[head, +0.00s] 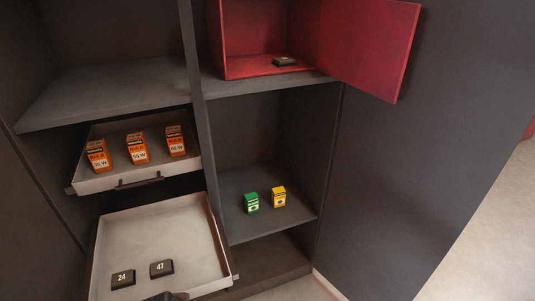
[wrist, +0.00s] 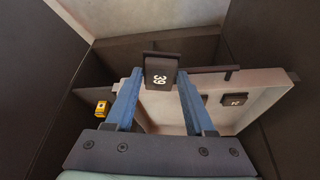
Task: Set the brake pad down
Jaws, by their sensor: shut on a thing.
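A black brake pad (wrist: 160,70) marked 39 is between the two blue fingers of my gripper (wrist: 159,76) in the wrist view. The gripper is shut on it, and the pad sticks out past the fingertips. Below and to the right, the wrist view shows a pale open drawer (wrist: 268,80) with another black pad (wrist: 234,99) in it. In the head view, the low open drawer (head: 185,222) holds black pads marked 24 (head: 123,279) and 47 (head: 161,268). My gripper and the held pad do not clearly show in the head view.
A drawer above (head: 115,184) holds orange boxes (head: 137,148). A green box (head: 251,202) and a yellow box (head: 279,197) stand on the shelf to the right. A red cabinet (head: 240,68), door open, holds a dark block (head: 285,61). The low drawer's rear is bare.

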